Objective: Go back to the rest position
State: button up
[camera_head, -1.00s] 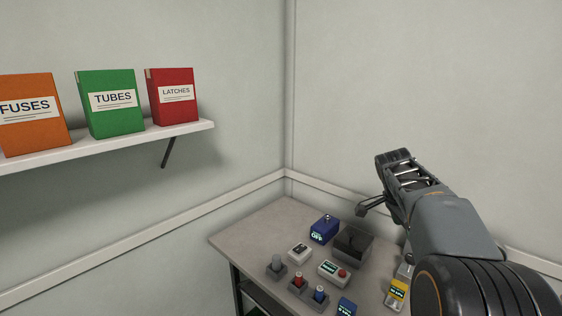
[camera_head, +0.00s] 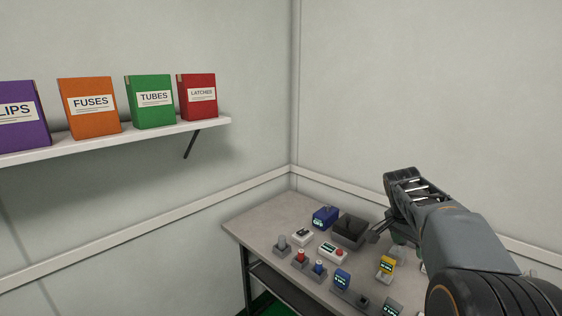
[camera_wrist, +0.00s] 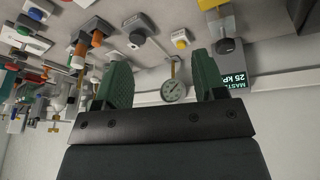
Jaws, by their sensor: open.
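My gripper (camera_wrist: 160,85) shows in the wrist view with its two green fingers apart and nothing between them. Beyond the gap, a round dial gauge (camera_wrist: 173,91) is seen in the background, apart from the fingers. In the head view my arm reaches up from the lower right, and the gripper (camera_head: 376,232) is partly hidden behind it, above the table (camera_head: 262,226).
A wall shelf (camera_head: 170,134) at the left holds several coloured binders, including a green one (camera_head: 150,101). The wall above the table is bare.

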jog(key=s+a+r+n+t+y+p, duration=0.1)
jog(key=s+a+r+n+y+p, duration=0.1)
jog(key=s+a+r+n+p, duration=0.2)
jog(key=s+a+r+n+t+y+p, duration=0.2)
jog(key=s+a+r+n+p, duration=0.1)
jog(key=s+a+n+p, duration=0.6)
jog(key=shift+s+a+r+p, duration=0.35)
jog(key=shift+s+a+p, duration=1.25)
jog(key=shift+s, duration=1.15)
